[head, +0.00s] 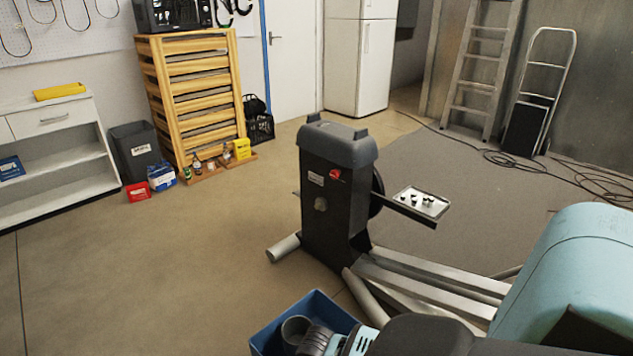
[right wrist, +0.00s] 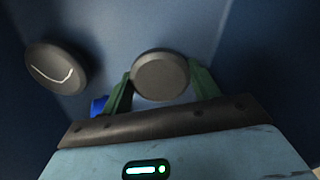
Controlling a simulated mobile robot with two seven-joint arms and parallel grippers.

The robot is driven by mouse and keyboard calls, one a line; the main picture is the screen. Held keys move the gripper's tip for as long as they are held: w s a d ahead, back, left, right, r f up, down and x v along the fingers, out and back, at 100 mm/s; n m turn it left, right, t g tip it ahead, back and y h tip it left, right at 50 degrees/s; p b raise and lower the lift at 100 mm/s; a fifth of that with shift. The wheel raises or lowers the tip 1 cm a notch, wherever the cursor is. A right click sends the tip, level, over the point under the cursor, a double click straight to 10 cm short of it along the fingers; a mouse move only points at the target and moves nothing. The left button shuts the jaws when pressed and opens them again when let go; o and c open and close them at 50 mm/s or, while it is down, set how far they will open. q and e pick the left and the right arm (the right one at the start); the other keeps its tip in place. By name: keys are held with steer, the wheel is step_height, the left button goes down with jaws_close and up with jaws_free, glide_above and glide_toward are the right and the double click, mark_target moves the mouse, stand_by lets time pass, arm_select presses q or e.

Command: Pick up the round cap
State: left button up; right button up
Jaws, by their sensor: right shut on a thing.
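A round dark grey cap (right wrist: 160,75) sits between the green fingers of my right gripper (right wrist: 158,85) in the right wrist view. The gripper is shut on its sides, inside a blue bin (right wrist: 215,25). A second dark round piece (right wrist: 55,68) with a curved white mark lies to the left, apart from the fingers. In the head view the blue bin (head: 318,298) is at the bottom, with my right arm reaching into it and hiding much of the inside. My left gripper is not in view.
A small blue object (right wrist: 98,106) shows beside the left finger. The bin walls stand close around the gripper. Open floor (head: 150,270) lies to the left.

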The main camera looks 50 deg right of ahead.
steer(key=shift+r, duration=0.25)
step_height(320, 180, up, 18)
steer(key=p, duration=0.4)
steer(key=shift+f+p, duration=0.2)
steer(key=shift+p, duration=0.1)
